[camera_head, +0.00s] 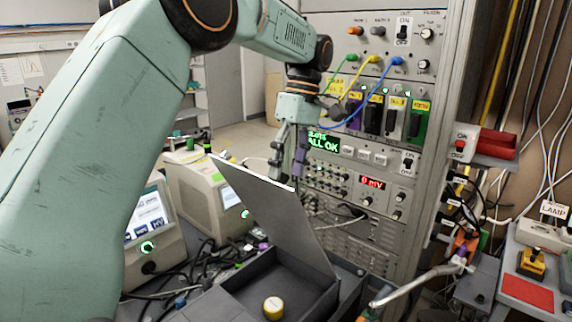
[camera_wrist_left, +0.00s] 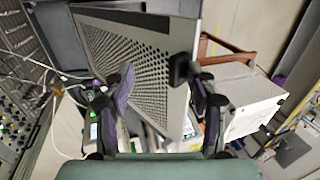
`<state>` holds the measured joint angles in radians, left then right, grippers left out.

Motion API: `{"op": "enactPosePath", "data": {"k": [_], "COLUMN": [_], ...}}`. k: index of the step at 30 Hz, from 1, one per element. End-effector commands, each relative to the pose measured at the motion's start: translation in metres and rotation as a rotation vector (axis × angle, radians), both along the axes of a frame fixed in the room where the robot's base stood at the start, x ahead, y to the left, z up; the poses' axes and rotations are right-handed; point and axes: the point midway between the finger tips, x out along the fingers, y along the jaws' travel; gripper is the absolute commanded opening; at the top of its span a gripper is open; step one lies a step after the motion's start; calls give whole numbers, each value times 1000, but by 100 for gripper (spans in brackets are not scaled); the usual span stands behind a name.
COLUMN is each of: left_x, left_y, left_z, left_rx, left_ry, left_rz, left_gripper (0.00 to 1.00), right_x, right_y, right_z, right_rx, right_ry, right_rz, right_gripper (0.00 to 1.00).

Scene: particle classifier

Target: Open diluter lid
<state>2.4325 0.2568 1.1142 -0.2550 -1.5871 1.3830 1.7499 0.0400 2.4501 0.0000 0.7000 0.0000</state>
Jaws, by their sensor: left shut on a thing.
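The diluter lid (camera_head: 270,205) is a flat grey panel, raised and tilted up over a dark open box (camera_head: 300,290). My left gripper (camera_head: 290,150) is at the lid's upper edge and is shut on the lid. In the left wrist view the lid (camera_wrist_left: 135,65) shows a perforated face, with a black knob (camera_wrist_left: 180,70) near its edge. The left gripper (camera_wrist_left: 163,82) has a finger on each side of the lid's lower part. The exact contact is hard to see. My right gripper is not in view.
An instrument rack (camera_head: 375,150) with coloured cables stands close behind the lid. Two beige devices with screens (camera_head: 155,225) stand at left, with tangled cables by the box. A curved metal lever (camera_head: 420,283) and a red-marked panel (camera_head: 527,292) are at right.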

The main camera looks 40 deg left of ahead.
Motion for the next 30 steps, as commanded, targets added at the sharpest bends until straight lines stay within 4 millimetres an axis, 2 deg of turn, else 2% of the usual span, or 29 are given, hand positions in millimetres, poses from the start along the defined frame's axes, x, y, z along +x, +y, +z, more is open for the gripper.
{"op": "enactPosePath", "data": {"k": [1, 13, 24, 30], "left_x": [2, 3, 12, 14], "left_y": [-1, -1, -2, -1], "left_z": [-5, -1, 54, 71], "left_rx": [-4, -4, -1, -1], "left_ry": [-6, -8, -12, -11], "left_rz": [1, 1, 0, 0], "left_gripper": [36, 36, 36, 36], "right_x": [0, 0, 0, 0], "right_y": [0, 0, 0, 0], "right_z": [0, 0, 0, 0], "right_rx": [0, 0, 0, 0], "right_ry": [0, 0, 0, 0], "right_rz": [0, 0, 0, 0], "right_gripper": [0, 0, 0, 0]}}
